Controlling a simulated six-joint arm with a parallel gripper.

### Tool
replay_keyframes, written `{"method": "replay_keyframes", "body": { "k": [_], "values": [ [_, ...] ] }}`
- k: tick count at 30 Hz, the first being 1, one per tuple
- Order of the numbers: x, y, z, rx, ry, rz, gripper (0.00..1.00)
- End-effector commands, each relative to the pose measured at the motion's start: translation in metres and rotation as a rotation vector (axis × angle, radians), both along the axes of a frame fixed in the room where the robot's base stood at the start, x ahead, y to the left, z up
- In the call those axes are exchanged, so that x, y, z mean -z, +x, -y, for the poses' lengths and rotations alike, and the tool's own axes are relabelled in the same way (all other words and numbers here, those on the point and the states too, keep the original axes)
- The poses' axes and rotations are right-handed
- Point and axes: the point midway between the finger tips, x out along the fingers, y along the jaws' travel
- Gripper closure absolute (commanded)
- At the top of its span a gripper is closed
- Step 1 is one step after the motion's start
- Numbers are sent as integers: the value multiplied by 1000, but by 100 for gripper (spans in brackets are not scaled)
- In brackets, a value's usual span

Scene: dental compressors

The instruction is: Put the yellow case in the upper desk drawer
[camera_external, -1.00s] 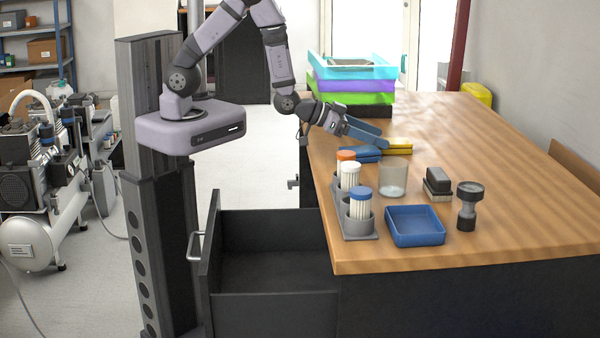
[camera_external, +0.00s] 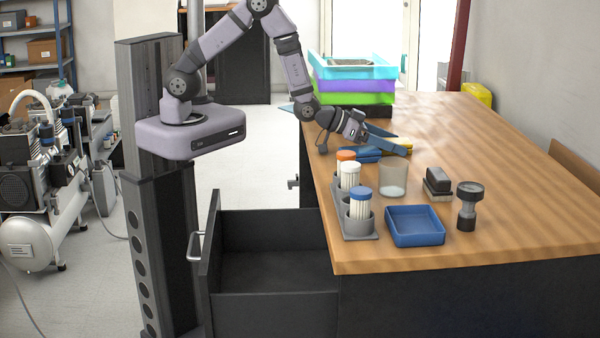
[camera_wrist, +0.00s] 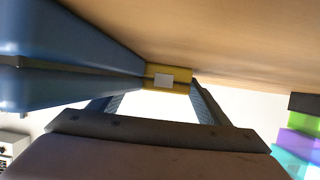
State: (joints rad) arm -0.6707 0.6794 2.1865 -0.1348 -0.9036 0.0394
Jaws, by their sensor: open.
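The yellow case (camera_external: 406,140) lies on the desk, mostly hidden behind my gripper in the external view. In the wrist view the yellow case (camera_wrist: 181,74), with a pale label, shows end-on between my fingertips. My gripper (camera_external: 407,151) is open, low over the desk at the case; the wrist view (camera_wrist: 160,88) shows the fingers apart. Contact with the case cannot be told. The desk drawer (camera_external: 275,270) is pulled out at the desk's near left, and its visible inside is empty.
A blue case (camera_external: 366,155) lies close beside the gripper and looms large in the wrist view (camera_wrist: 60,60). Nearer stand a bottle rack (camera_external: 362,228), a glass beaker (camera_external: 393,181) and a blue tray (camera_external: 416,238). Stacked coloured crates (camera_external: 352,86) stand behind. The desk's right side is clear.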

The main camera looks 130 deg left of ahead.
Motion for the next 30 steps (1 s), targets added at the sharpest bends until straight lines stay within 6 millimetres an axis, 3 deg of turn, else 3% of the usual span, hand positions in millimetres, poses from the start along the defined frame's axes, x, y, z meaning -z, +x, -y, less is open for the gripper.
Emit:
{"method": "replay_keyframes", "body": {
  "k": [2, 7, 9, 20, 30],
  "values": [
    [0, 0, 0, 0, 0, 0, 34],
    [0, 0, 0, 0, 0, 0, 75],
    [-1, 0, 0, 0, 1, 1, 79],
    [-4, 0, 0, 0, 2, 2, 79],
    [-29, 0, 0, 0, 3, 4, 79]
  ]
}}
